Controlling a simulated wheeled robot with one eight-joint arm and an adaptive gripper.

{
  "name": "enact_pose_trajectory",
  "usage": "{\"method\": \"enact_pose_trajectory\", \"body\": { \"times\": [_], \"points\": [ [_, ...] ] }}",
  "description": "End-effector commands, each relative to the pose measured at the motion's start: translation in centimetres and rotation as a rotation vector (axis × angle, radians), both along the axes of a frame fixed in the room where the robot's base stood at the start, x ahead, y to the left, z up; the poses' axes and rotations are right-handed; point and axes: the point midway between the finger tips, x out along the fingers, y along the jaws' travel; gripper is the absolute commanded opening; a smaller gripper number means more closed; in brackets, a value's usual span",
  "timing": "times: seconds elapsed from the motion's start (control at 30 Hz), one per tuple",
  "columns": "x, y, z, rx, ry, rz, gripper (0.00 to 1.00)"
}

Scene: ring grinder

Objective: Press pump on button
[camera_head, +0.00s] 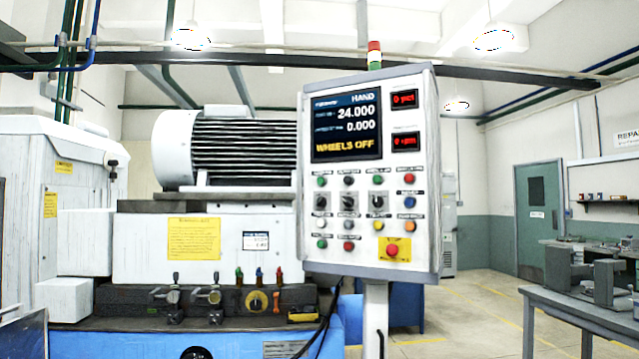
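The control panel (370,250) stands upright on a grey post in the middle of the head camera view. Its screen (347,125) reads HAND, 24.000, 0.000 and WHEELS OFF. Below the screen are several rows of green, red, blue and orange buttons and black knobs. A red button on a yellow plate (393,250) sits at the lower right. The small labels above the buttons are too blurred to read, so I cannot tell which one is the pump on button. My gripper is not in view.
The white grinder (150,245) with a finned motor (238,150) stands left of and behind the panel, with valves and levers along its front. A grey workbench (590,305) is at the right. Open floor (475,310) lies between panel and bench. A green door (539,220) is behind.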

Motion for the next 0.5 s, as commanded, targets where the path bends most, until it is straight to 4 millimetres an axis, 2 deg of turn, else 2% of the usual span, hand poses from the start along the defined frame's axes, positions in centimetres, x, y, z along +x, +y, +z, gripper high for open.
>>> {"method": "enact_pose_trajectory", "body": {
  "times": [0.03, 0.13, 0.5],
  "points": [
    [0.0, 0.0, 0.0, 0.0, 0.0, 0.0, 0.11],
    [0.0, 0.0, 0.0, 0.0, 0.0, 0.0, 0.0],
    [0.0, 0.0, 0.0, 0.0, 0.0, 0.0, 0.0]
  ]
}}
